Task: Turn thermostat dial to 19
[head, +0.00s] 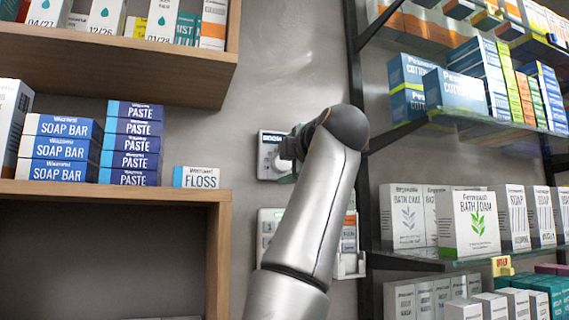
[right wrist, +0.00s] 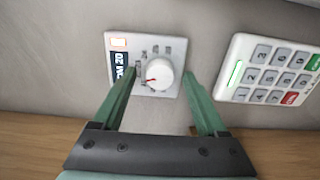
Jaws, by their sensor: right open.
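The thermostat (head: 268,168) is a white plate on the grey wall, partly hidden by my right arm in the head view. It also shows in the right wrist view (right wrist: 117,62), where its dark label ends in "20". Its round white dial (right wrist: 161,72) has a red pointer mark toward the lower left in that view; the scale marks are too small to read. My right gripper (right wrist: 159,74) is open, its two green fingers reaching to either side of the dial. I cannot tell whether they touch it. My left gripper is not in view.
A keypad (right wrist: 272,70) is mounted on the wall beside the thermostat. A wooden shelf (head: 120,191) with soap, paste and floss boxes stands at the left. Glass shelves (head: 425,262) with boxes and a dark upright (head: 361,130) stand at the right.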

